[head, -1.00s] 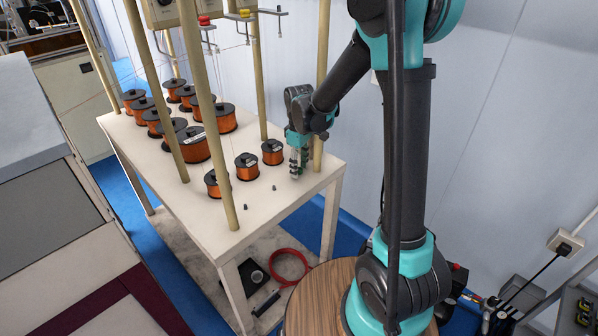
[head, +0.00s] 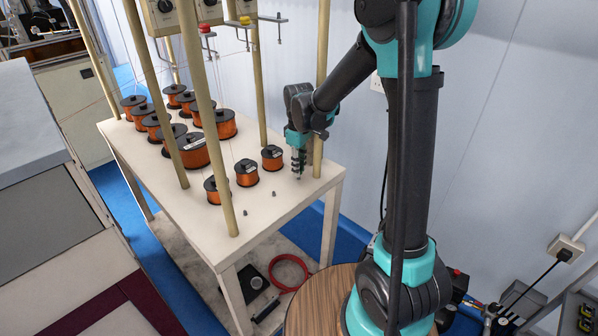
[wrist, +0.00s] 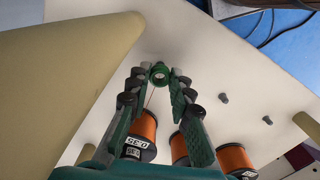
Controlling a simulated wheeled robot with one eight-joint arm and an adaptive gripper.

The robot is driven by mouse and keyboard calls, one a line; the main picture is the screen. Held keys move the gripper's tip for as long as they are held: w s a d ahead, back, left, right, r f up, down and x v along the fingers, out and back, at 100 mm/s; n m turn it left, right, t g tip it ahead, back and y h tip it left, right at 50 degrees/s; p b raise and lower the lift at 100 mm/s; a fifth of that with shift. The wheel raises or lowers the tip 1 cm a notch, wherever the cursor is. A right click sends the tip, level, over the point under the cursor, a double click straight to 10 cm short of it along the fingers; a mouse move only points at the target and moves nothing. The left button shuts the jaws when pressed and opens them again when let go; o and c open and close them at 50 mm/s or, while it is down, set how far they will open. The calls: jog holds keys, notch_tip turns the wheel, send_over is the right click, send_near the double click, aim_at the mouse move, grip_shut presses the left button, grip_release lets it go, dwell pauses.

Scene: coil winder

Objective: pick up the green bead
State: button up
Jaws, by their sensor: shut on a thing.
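The green bead (wrist: 159,73) is a small ring-shaped piece, seen in the wrist view between my fingertips. My gripper (head: 298,172) points down at the right end of the white table (head: 262,222). In the wrist view my gripper (wrist: 159,76) is shut on the bead, one fingertip on each side of it. In the head view the bead is too small and too covered by the fingers to make out clearly. I cannot tell whether it touches the tabletop.
A cream post (head: 320,90) stands close beside my gripper and fills the wrist view's upper left. Copper-wire spools, the nearest one (head: 272,158) just left of my gripper, cover the table's left part. Two small dark pegs (head: 246,212) (head: 274,194) stand on the tabletop.

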jog(key=shift+r, duration=0.7)
jog(key=s+a, duration=1.2)
jog(key=shift+s+a+f, duration=0.1)
jog(key=shift+s+a, duration=0.25)
jog(key=shift+s, duration=0.05)
